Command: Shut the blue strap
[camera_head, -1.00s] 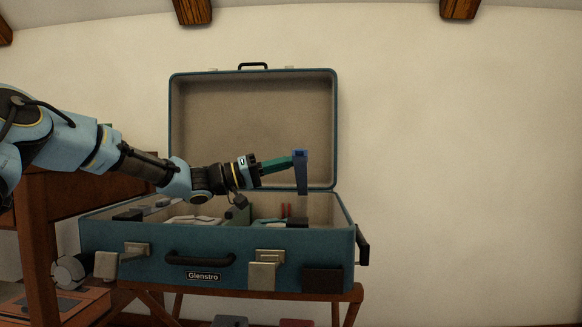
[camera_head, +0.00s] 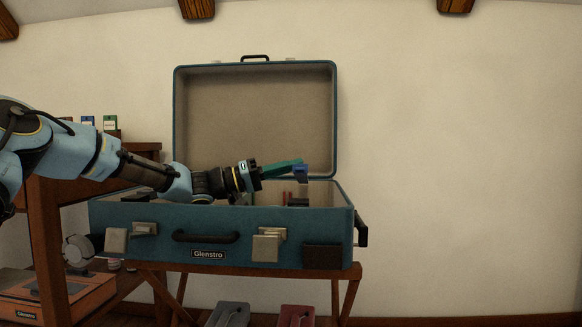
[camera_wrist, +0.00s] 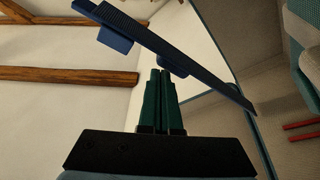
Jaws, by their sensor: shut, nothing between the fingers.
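The blue strap (camera_head: 301,171) is at the right inside of an open teal suitcase (camera_head: 225,235), just beyond my fingertips. In the wrist view the blue strap (camera_wrist: 175,52) runs slantwise across the green fingertips, with two blue blocks on it. My gripper (camera_head: 301,162) is shut with nothing between its fingers. In the wrist view my gripper (camera_wrist: 160,75) has its fingers together, close to the strap's underside; I cannot tell whether they touch it. The strap's lower end is hidden behind the suitcase wall in the head view.
The suitcase lid (camera_head: 255,118) stands upright at the back. The suitcase rests on a wooden stand (camera_head: 250,271). A wooden shelf unit (camera_head: 52,230) stands at the left. Red sticks (camera_wrist: 300,131) lie inside the suitcase. The right side is free before the wall.

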